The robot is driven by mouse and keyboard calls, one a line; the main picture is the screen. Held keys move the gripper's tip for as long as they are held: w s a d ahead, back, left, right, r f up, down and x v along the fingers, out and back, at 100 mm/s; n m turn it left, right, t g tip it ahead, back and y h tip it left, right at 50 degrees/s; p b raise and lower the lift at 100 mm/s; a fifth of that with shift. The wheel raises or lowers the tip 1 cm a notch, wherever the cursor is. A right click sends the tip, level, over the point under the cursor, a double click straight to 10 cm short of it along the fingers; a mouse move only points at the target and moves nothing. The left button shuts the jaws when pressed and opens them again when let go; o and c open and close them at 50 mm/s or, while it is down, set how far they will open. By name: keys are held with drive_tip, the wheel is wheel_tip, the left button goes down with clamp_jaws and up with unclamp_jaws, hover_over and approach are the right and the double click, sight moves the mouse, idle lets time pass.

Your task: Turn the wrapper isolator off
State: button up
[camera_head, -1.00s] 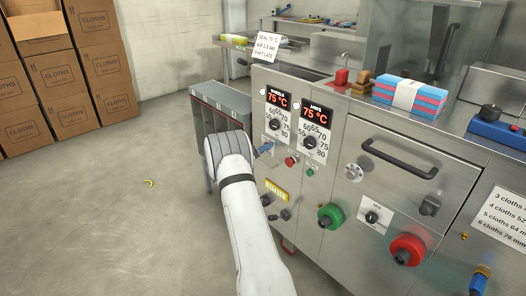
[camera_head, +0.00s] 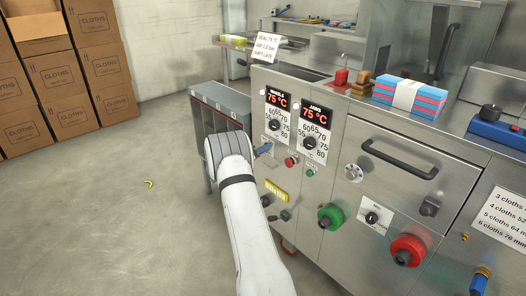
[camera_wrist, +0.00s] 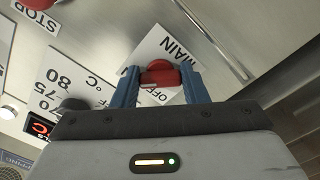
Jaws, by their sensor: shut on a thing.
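The wrapper isolator is a red handle (camera_wrist: 160,74) on a white plate lettered MAIN and OFF (camera_wrist: 150,50), upside down in the wrist view. My gripper (camera_wrist: 160,84) has its two blue fingers closed on the sides of the red handle. The fingers and the handle hide part of the plate. In the head view my gripper (camera_head: 264,149) reaches the left end of the machine's front panel (camera_head: 330,185). My arm and gripper hide the isolator handle there.
Two temperature dials with red 75 °C displays (camera_head: 314,113) sit just above and right of my gripper. A red button (camera_head: 291,161) is close by. A grey slotted box (camera_head: 222,105) stands left of the machine. Stacked cartons (camera_head: 63,85) are far left; the floor between is mostly clear.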

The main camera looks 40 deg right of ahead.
drive_tip(key=n, duration=1.7)
drive_tip(key=shift+a+r, duration=0.15)
drive_tip(key=shift+a, duration=0.1)
drive_tip(key=shift+n, duration=0.5)
drive_tip(key=o, duration=0.7)
drive_tip(key=shift+o, duration=1.4)
drive_tip(key=shift+r, duration=0.1)
drive_tip(key=shift+d, duration=0.1)
